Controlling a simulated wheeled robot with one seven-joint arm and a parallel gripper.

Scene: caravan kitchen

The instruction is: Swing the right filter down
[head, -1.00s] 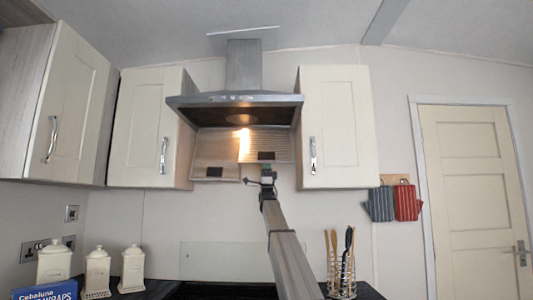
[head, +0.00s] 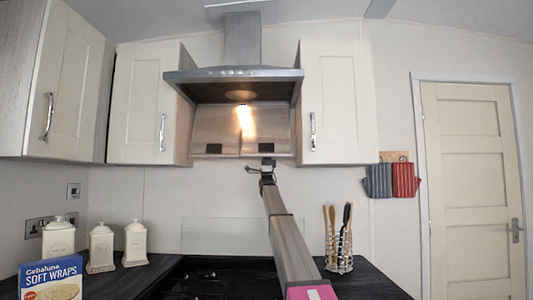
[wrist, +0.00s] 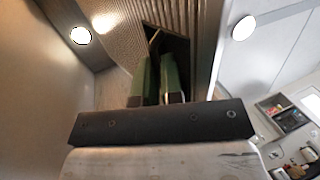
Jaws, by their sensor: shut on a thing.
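The cooker hood (head: 235,88) is on the wall between two cabinets. The left filter (head: 213,128) and the right filter (head: 268,130) hang below it, side by side, their lower edges about level. Each has a dark tab near its lower edge. My gripper (head: 267,164) is at the lower edge of the right filter, coming from below. In the wrist view my gripper's green fingers (wrist: 160,72) are close together at a dark patch on the ridged right filter (wrist: 120,45). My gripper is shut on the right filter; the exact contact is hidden.
Cabinets flank the hood on the left (head: 145,105) and right (head: 337,105). Below are a dark hob (head: 215,280), white jars (head: 58,240), a blue wraps box (head: 50,278) and a utensil rack (head: 338,245).

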